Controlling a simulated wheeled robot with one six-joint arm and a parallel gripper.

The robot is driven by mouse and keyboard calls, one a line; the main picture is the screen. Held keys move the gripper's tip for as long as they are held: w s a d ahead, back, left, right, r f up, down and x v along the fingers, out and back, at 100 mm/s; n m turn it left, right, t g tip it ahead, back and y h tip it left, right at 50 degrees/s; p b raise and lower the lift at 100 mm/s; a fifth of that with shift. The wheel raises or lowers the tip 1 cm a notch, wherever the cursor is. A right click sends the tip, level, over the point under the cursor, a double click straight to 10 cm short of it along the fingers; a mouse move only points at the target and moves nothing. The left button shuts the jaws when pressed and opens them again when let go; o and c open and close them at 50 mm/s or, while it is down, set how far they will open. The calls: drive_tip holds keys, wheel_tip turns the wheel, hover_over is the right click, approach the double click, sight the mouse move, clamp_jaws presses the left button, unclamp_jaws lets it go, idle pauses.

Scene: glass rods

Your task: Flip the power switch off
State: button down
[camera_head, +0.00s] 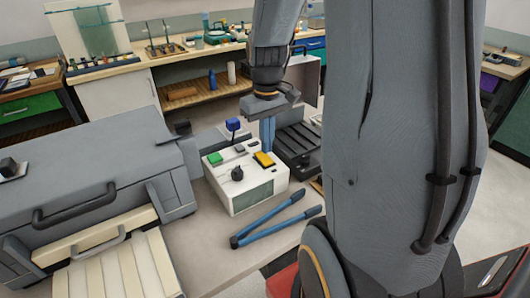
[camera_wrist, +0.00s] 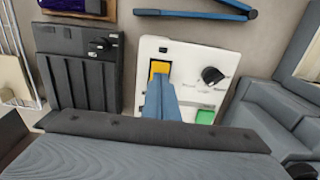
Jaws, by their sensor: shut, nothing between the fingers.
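A white control box (camera_head: 232,196) stands on the bench. On its top are a yellow rocker-like switch (camera_head: 264,159), a green button (camera_head: 215,158) and a black knob (camera_head: 237,174). In the wrist view the yellow switch (camera_wrist: 159,68) is partly hidden by my blue fingers, and the knob (camera_wrist: 212,76) and green button (camera_wrist: 205,115) are to its right. My gripper (camera_head: 268,148) points down, shut and empty, with its fingertips at the yellow switch. I cannot tell whether they touch it. I cannot tell which way the switch is tipped.
A blue long-handled tool (camera_head: 268,222) lies in front of the box. A dark grey ribbed device (camera_head: 297,143) stands close behind my gripper. A large grey machine (camera_head: 90,165) with handles fills the left. Bare bench (camera_head: 205,240) shows left of the tool.

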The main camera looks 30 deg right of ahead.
sight(267, 160)
wheel_tip(267, 160, up, 4)
drive_tip(key=p, duration=0.3)
idle(0.5)
drive_tip(key=shift+t, duration=0.4)
drive_tip(key=s+a+f+b, duration=0.1)
drive_tip(key=a, duration=0.1)
drive_tip(key=s+a+f+b, duration=0.1)
drive_tip(key=a, duration=0.2)
drive_tip(key=s+a+f+b, duration=0.1)
drive_tip(key=a, duration=0.2)
drive_tip(key=shift+s+a+f, duration=0.1)
drive_tip(key=shift+s+f, duration=0.15)
drive_tip(key=shift+f, duration=0.15)
drive_tip(key=s+a+f+b, duration=0.2)
drive_tip(key=s+a, duration=0.2)
drive_tip(key=shift+a+f+t, duration=0.25)
drive_tip(key=shift+a+t, duration=0.05)
drive_tip(key=shift+a, duration=0.05)
